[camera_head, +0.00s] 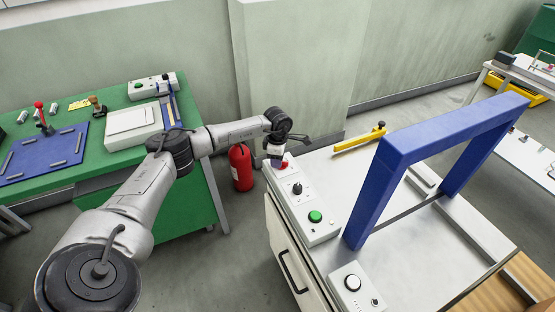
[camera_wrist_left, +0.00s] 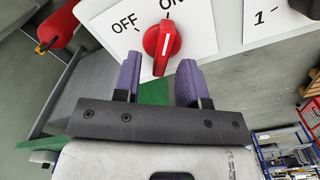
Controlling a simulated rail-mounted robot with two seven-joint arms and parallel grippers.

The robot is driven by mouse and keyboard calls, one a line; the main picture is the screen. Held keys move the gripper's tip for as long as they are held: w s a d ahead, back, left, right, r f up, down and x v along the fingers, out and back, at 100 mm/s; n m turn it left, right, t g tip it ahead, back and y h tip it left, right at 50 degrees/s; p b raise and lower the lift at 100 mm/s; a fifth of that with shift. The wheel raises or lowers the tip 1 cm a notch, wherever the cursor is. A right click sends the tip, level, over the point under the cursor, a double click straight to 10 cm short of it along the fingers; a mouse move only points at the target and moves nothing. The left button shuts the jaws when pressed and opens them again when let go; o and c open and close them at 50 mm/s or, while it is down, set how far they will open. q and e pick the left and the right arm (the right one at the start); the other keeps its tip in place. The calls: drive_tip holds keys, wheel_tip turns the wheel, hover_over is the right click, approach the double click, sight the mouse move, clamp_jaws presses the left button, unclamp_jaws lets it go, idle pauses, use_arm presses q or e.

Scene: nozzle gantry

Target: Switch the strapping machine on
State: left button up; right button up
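The strapping machine (camera_head: 400,150) has a blue arch over a pale metal table. A white control box (camera_head: 322,233) on its near left edge carries a red rotary switch (camera_head: 284,164), a black knob (camera_head: 297,188) and a green button (camera_head: 315,216). In the left wrist view the red switch (camera_wrist_left: 162,42) sits below the OFF and ON labels, its grip roughly upright; I cannot tell its setting for sure. My left gripper (camera_head: 276,152) is at the switch. Its purple fingers (camera_wrist_left: 159,82) are open, either side of the switch's lower end, with gaps visible. My right gripper is out of view.
A black knob (camera_wrist_left: 305,8) marked 1 is right of the switch. A second small box (camera_head: 352,289) stands at the table's front. A yellow-handled tool (camera_head: 360,139) lies behind. A fire extinguisher (camera_head: 241,167) stands beside the green bench (camera_head: 190,125).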

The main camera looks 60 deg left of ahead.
use_arm(q)
wheel_tip(320, 180, up, 13)
drive_tip(key=p, duration=0.2)
drive_tip(key=shift+r, duration=0.1)
idle(0.5)
